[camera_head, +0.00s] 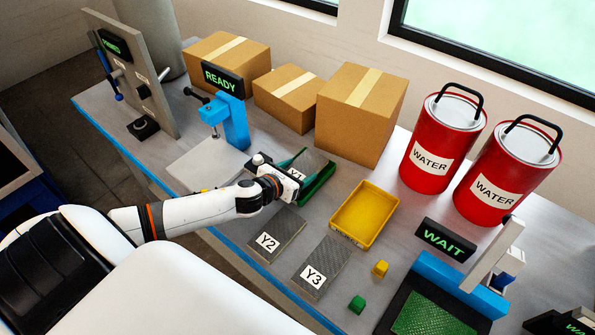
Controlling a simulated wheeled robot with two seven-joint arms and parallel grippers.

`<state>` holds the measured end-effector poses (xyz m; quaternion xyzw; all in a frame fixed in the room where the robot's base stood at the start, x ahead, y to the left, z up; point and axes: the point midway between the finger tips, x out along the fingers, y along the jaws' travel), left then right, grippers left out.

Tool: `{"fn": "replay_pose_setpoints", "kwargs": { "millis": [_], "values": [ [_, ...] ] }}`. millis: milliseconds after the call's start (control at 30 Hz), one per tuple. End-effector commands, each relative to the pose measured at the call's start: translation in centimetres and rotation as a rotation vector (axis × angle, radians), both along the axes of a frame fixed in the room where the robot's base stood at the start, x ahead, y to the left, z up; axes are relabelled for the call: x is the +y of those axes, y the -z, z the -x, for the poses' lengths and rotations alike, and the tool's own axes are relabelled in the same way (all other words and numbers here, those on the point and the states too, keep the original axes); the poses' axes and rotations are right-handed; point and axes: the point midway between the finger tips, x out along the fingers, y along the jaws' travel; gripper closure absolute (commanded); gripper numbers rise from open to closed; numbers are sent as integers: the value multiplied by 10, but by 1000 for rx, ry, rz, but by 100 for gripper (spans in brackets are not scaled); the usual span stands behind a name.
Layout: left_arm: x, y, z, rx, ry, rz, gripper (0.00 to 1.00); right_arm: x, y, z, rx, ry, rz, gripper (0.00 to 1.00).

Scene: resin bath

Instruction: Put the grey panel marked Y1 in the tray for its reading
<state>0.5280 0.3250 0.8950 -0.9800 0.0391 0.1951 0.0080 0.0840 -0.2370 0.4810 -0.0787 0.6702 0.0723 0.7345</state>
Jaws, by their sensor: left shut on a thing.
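The grey panel marked Y1 (313,161) is at the green tray (321,186), within its outline as seen from above. My left gripper (291,177) is shut on the panel and covers part of it and of the tray. I cannot tell whether the panel touches the tray floor. The yellow tray (361,237) stands to the right and is empty. Grey panels Y2 (281,227) and Y3 (328,259) lie flat on the table in front. My right gripper is not in view.
A blue device (236,125) with a READY display (222,79) stands behind left. Another blue device (459,283) with a WAIT display (444,239) stands at right. Cardboard boxes (361,115) and red water cans (440,145) line the back.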

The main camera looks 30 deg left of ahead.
Motion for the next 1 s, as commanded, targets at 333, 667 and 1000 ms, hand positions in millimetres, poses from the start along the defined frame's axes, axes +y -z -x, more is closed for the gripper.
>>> {"fn": "replay_pose_setpoints", "kwargs": {
  "millis": [333, 667, 1000],
  "values": [
    [0, 9, 0, -1, -1, 2, 61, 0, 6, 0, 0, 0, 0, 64],
    [0, 12, 0, 0, 0, 1, 16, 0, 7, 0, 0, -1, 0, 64],
    [0, 6, 0, -1, 0, 2, 10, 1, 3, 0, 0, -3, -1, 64]
  ]
}}
